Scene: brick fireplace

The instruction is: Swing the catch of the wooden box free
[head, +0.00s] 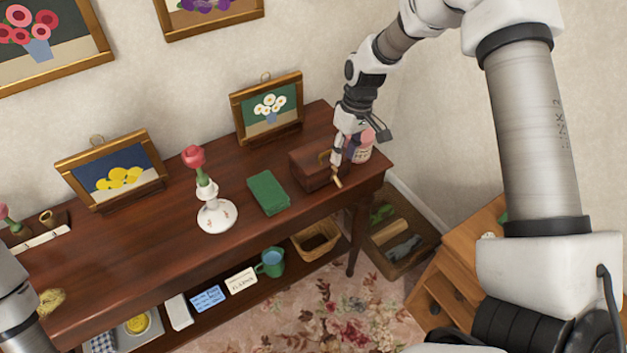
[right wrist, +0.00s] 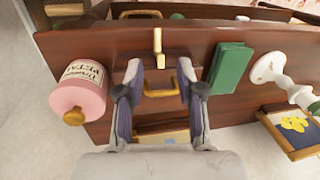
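The small dark wooden box (head: 312,172) stands near the right end of the long table. Its brass catch (head: 337,181) shows at the box's front and sticks outward; it also shows in the right wrist view as an upright brass strip (right wrist: 157,41). A brass handle (right wrist: 160,93) sits on the lid. My right gripper (right wrist: 159,72) is over the box with its fingers apart, one on each side of the lid's middle. Nothing is seen between the fingertips except the box below. The catch lies just beyond the fingertips. My left arm shows at the lower left edge, but its gripper is out of view.
A pink-lidded jar (right wrist: 78,95) stands close beside the box. A green book (head: 268,192) lies on its other side, then a white vase with a rose (head: 216,215). A framed daisy picture (head: 267,110) stands behind. A basket (head: 318,242) is on the lower shelf.

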